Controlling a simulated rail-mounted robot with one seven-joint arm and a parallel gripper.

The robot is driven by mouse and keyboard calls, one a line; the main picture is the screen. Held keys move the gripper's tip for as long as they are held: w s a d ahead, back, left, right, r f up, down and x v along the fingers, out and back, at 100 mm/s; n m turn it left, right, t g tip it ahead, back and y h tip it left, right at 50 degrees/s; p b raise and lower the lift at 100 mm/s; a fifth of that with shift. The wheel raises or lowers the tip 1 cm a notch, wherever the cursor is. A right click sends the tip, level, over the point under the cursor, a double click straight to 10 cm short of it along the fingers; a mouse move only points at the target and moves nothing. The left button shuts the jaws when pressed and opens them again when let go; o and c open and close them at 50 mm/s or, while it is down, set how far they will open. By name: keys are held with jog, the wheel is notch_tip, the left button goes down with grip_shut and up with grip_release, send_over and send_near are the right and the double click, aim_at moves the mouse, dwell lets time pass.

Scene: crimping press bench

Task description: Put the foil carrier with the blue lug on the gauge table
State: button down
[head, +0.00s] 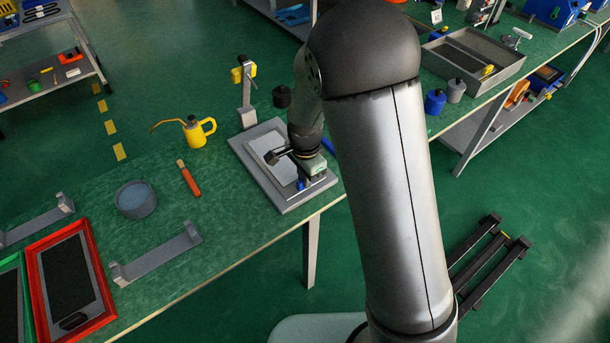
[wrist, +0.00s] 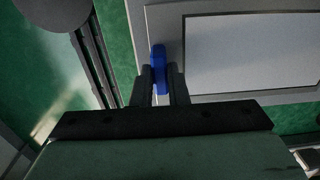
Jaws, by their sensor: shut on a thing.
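The foil carrier (head: 268,148) is a flat grey frame around a pale sheet, also seen in the wrist view (wrist: 250,50). Its blue lug (head: 301,185) stands at the near edge; in the wrist view the lug (wrist: 158,68) is between my fingers. My gripper (head: 299,179) is shut on this lug. The carrier is over a wider grey plate (head: 238,145), which looks like the gauge table, beside a post with a yellow head (head: 244,72). The carrier looks flat and within the plate's outline; I cannot tell whether they touch. My wrist hides the right part.
A yellow oil can (head: 196,133), an orange-handled tool (head: 188,178) and a round grey dish (head: 135,199) stand left of the plate. A grey bracket (head: 155,255) and a red tray (head: 40,315) lie at the left front. A dark knob (head: 282,96) stands behind.

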jog(key=c, duration=1.4)
grip_release()
jog(key=shift+f, duration=0.1)
notch_tip(320, 180, up, 12)
jog(key=s+d+r+n, duration=0.2)
jog(key=s+d+n, duration=0.3)
jog(key=s, duration=0.6)
jog(key=s+d+r+n, duration=0.2)
jog(key=s+d+n, duration=0.4)
jog(key=s+d, duration=0.2)
jog(key=s, duration=0.2)
jog(key=shift+s+n, duration=0.3)
jog(key=shift+s, duration=0.1)
